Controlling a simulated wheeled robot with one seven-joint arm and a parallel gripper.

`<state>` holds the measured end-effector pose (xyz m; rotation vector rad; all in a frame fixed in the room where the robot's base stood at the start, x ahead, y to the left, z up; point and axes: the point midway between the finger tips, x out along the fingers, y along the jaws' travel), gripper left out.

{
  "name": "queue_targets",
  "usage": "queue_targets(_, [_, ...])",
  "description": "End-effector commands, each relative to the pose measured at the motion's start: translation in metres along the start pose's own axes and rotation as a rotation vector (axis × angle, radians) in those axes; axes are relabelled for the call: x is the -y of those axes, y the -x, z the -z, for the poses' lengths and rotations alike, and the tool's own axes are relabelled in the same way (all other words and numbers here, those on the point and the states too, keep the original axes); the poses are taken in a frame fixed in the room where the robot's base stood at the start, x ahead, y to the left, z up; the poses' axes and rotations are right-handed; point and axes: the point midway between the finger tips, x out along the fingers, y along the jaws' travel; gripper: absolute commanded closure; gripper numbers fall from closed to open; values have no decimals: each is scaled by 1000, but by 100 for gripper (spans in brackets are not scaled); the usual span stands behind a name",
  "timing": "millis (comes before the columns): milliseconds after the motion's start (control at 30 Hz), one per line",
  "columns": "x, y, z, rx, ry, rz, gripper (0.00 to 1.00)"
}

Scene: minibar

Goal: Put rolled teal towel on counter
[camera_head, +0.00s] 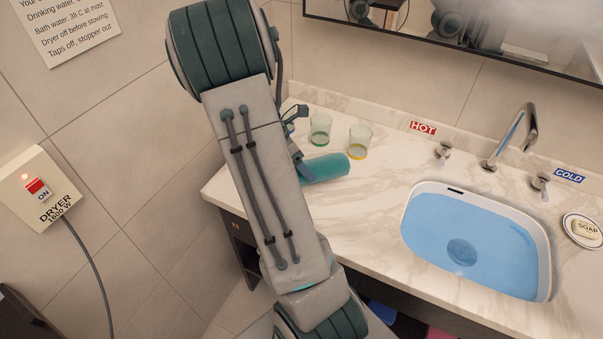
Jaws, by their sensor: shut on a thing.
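The rolled teal towel (328,168) is at the left end of the marble counter (380,200), with its right end showing beside my arm. Its left end is hidden behind my arm. My gripper (298,152) is mostly hidden by my arm link. The part that shows is at the towel's left end, and it is shut on the towel. The towel lies on its side over the counter top. I cannot tell whether it touches the surface.
Two glasses, one greenish (320,128) and one with a yellow base (359,141), stand just behind the towel. A basin of blue water (470,240), taps (443,150) and a soap dish (582,230) are to the right. Counter between towel and basin is clear.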

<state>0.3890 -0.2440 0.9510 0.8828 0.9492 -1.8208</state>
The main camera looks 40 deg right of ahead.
Motion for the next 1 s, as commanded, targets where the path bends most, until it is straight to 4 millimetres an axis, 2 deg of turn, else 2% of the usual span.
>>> queue_targets(233, [-6, -27, 14, 1, 2, 5, 63])
queue_targets(667, [-9, -34, 18, 0, 0, 2, 63])
queue_targets(700, [-9, -34, 18, 0, 0, 2, 27])
queue_targets(767, [-9, -34, 18, 0, 0, 2, 13])
queue_targets(1000, [-9, -33, 17, 0, 0, 2, 13])
